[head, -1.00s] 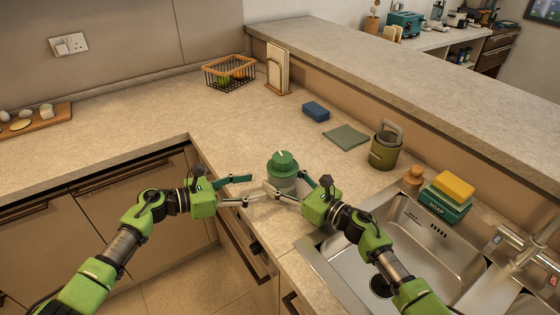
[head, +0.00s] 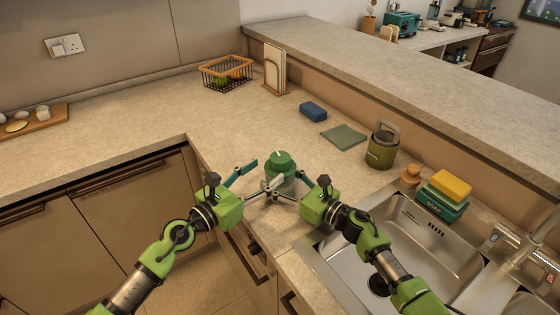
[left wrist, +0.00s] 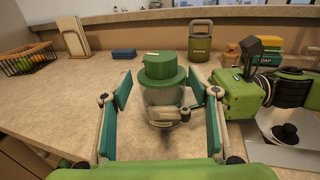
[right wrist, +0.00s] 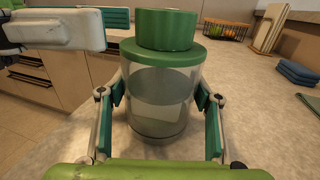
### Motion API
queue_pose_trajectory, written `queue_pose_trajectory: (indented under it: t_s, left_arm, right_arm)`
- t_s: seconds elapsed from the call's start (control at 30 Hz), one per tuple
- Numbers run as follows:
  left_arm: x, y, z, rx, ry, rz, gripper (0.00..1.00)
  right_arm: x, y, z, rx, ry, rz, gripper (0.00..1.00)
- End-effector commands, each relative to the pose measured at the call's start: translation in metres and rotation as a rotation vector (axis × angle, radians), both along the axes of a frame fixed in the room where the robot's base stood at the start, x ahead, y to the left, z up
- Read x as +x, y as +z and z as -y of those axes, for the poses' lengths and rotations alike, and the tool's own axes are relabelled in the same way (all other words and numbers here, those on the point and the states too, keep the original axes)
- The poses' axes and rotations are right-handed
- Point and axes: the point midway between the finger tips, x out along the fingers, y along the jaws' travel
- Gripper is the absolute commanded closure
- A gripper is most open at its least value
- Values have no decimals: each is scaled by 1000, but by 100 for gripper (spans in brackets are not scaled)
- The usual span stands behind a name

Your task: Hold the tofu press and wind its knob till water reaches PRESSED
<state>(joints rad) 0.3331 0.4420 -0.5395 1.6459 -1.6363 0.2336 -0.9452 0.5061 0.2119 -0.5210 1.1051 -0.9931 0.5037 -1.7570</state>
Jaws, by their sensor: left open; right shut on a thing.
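The tofu press (head: 281,178) stands upright on the counter near its front edge, with a clear body, a green lid and a green knob (head: 281,157). My right gripper (right wrist: 160,95) is shut on the clear body from the right. In the right wrist view liquid and a pale block show inside the press (right wrist: 158,100); no PRESSED mark is readable. My left gripper (left wrist: 161,82) is open and empty, its fingers pointing at the press. The knob also shows in the left wrist view (left wrist: 160,65), beyond and between those fingers.
A sink (head: 430,235) lies to the right. A soap box (head: 442,203) with a yellow sponge stands behind the sink. The counter to the left is mostly clear.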

Motion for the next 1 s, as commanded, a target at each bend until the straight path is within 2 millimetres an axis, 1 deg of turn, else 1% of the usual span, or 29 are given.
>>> queue_pose_trajectory:
  t_s: [0.03,0.1,0.3,0.5,0.77,0.87,0.9,0.93,1.0]
  left_arm:
    - [9,2,9,-3,-2,1,45]
    - [20,1,18,-4,-1,0,45]
    - [43,1,37,-1,0,0,45]
    - [52,0,46,0,-2,-1,45]
    - [52,0,47,1,-2,-1,45]
    - [52,0,46,1,-2,-1,68]
    - [52,0,46,1,-2,-1,79]
    - [52,0,46,1,-2,-1,84]
    - [52,0,46,1,-2,-1,84]
  right_arm:
    - [0,0,0,1,0,-1,76]
    - [0,0,0,1,0,-1,76]
    - [0,0,0,1,-1,-1,76]
    - [0,0,0,1,-1,-1,76]
    - [0,0,0,1,-1,-1,76]
    - [0,0,0,1,-1,-1,76]
    - [0,0,0,1,-1,-1,76]
    - [0,0,0,1,-1,-1,76]
    - [0,0,0,1,-1,-1,76]
